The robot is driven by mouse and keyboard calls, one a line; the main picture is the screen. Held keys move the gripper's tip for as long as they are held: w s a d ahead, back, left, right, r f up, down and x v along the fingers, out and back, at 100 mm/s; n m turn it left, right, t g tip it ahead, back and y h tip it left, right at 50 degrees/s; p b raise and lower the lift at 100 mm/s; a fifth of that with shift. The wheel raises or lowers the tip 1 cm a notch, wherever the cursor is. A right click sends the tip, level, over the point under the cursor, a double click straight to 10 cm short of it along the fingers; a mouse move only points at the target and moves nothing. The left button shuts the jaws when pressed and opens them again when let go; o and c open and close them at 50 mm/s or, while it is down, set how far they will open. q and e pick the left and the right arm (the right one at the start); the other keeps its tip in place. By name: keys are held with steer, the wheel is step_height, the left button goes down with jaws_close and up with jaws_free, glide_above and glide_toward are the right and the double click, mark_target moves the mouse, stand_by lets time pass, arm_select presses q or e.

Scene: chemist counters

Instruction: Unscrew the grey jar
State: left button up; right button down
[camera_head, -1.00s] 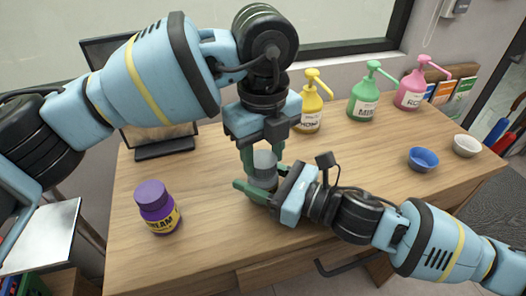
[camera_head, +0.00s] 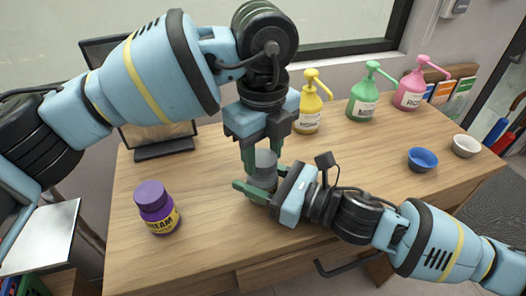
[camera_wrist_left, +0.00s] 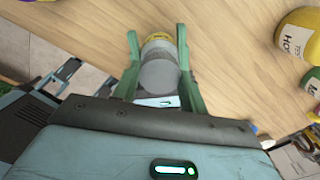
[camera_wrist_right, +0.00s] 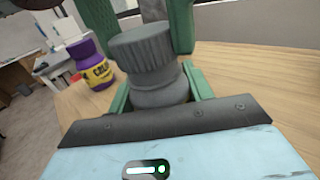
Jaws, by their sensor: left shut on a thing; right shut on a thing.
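The grey jar (camera_head: 264,164) stands upright near the front middle of the wooden counter. Its ribbed grey lid shows large in the right wrist view (camera_wrist_right: 142,48). My left gripper (camera_head: 262,156) points down from above, with its green fingers shut on the lid from both sides; they also flank it in the left wrist view (camera_wrist_left: 158,60). My right gripper (camera_head: 256,186) reaches in low from the right and is shut around the jar's body. The fingers hide part of the jar. Whether the lid has loosened cannot be told.
A purple cream jar (camera_head: 156,208) stands at the left. Yellow (camera_head: 309,110), green (camera_head: 364,105) and pink (camera_head: 409,92) pump bottles stand along the back. A blue bowl (camera_head: 422,159) and a white bowl (camera_head: 466,146) sit at the right. The counter (camera_head: 210,180) between the jars is clear.

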mark_target(296, 243)
arm_select(q)
steer(key=shift+r, duration=0.9)
steer(key=shift+r, duration=2)
arm_select(e)
steer(key=c, duration=0.5)
jaws_free()
arm_select(q)
step_height(296, 243, down, 2)
steer(key=shift+f+b, duration=0.1)
steer(key=shift+b, duration=0.5)
arm_select(e)
steer(key=v, duration=1)
steer(key=shift+s+d+f, duration=0.15)
steer(key=shift+d+f, duration=0.05)
steer(key=shift+d, duration=0.15)
arm_select(q)
steer(key=shift+w+f, duration=0.1)
steer(key=shift+f, duration=0.1)
arm_select(e)
steer(key=shift+s+d+r, duration=0.15)
steer(key=shift+s+d, duration=0.2)
steer(key=shift+d, duration=0.2)
